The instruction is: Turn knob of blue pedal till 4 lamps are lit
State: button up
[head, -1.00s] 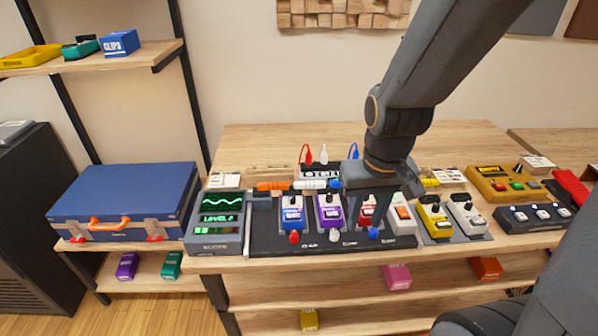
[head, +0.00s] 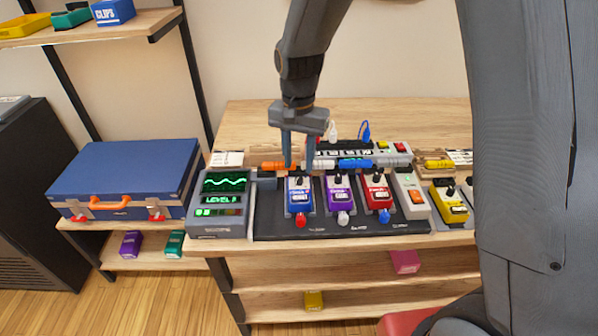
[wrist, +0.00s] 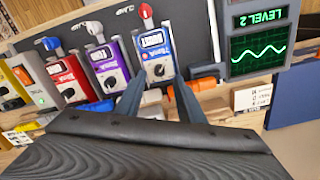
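The blue pedal (head: 299,199) stands at the left end of the dark pedalboard, with a red footswitch in front. Its dark knob (head: 298,181) is near its back edge and also shows in the wrist view (wrist: 158,70). My gripper (head: 299,166) points down just behind and above that knob. Its two fingers are open and apart, with nothing held between them. In the wrist view the fingertips (wrist: 158,79) frame the knob's end of the blue pedal (wrist: 156,45). The scope (head: 220,205) at left reads LEVEL 2, with a few green lamps lit below; their exact count is unclear.
A purple pedal (head: 340,193) stands close right of the blue one, then a red pedal (head: 376,194) and a white pedal (head: 410,192). Orange, white and blue plugs lie behind them. A blue case (head: 125,180) is left of the scope. The table behind is mostly clear.

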aim_at(299, 178)
jog(key=shift+f+p, duration=0.4)
jog(key=shift+f, duration=1.9)
grip_shut()
